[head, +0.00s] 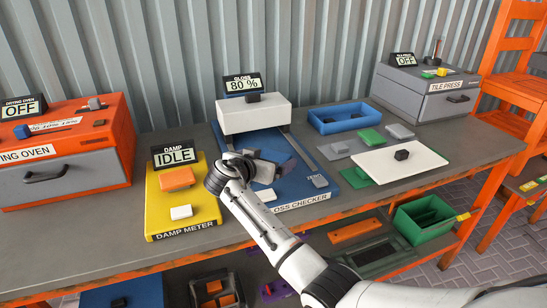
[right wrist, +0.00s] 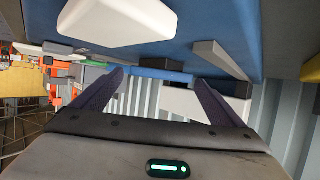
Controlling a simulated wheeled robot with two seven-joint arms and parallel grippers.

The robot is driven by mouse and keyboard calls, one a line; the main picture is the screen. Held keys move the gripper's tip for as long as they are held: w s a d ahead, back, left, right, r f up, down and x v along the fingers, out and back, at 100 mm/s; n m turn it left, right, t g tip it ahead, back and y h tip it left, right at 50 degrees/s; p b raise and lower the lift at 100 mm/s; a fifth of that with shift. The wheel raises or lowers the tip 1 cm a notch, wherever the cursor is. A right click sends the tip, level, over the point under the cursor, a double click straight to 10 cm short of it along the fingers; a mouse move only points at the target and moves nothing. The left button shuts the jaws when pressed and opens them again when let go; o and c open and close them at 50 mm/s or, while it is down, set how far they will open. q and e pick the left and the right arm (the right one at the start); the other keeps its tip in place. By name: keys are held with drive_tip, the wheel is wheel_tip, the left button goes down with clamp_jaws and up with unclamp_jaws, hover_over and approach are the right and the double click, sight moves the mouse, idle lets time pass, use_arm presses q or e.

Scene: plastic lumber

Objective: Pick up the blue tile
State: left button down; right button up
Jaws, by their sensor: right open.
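I cannot make out a separate blue tile with certainty. The blue base of the gloss checker (head: 305,192) lies under my right gripper (head: 282,148), so a blue tile there would be hard to tell apart. My right gripper is open, its purple fingers low over that base, below the checker's white head (head: 254,115). In the right wrist view the fingers (right wrist: 160,82) stand apart with nothing clearly held. A blue strip (right wrist: 162,75) shows beyond their tips, probably the blue tray (head: 345,128) at the back of the table. My left gripper is not in view.
The yellow damp meter (head: 160,217) stands left of the checker, the orange drying oven (head: 112,120) farther left. A white board (head: 385,167) lies to the right, with the grey tile press (head: 425,98) behind. A green bin (head: 424,235) sits lower right.

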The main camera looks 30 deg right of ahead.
drive_tip(key=c, duration=1.3)
drive_tip(key=shift+o, duration=0.2)
wheel_tip(320, 180, up, 10)
drive_tip(key=s+a+r+n+t+y, duration=0.3)
drive_tip(key=s+a+n+y, duration=0.2)
drive_tip(key=s+a, duration=0.3)
drive_tip(key=s+a+r+n+t+y, duration=0.3)
drive_tip(key=s+a+n+y, duration=0.3)
drive_tip(key=s+a, duration=0.3)
drive_tip(key=shift+a+r+n+y+b, duration=0.25)
drive_tip(key=shift+a+n+y+b, duration=0.1)
drive_tip(key=shift+a, duration=0.15)
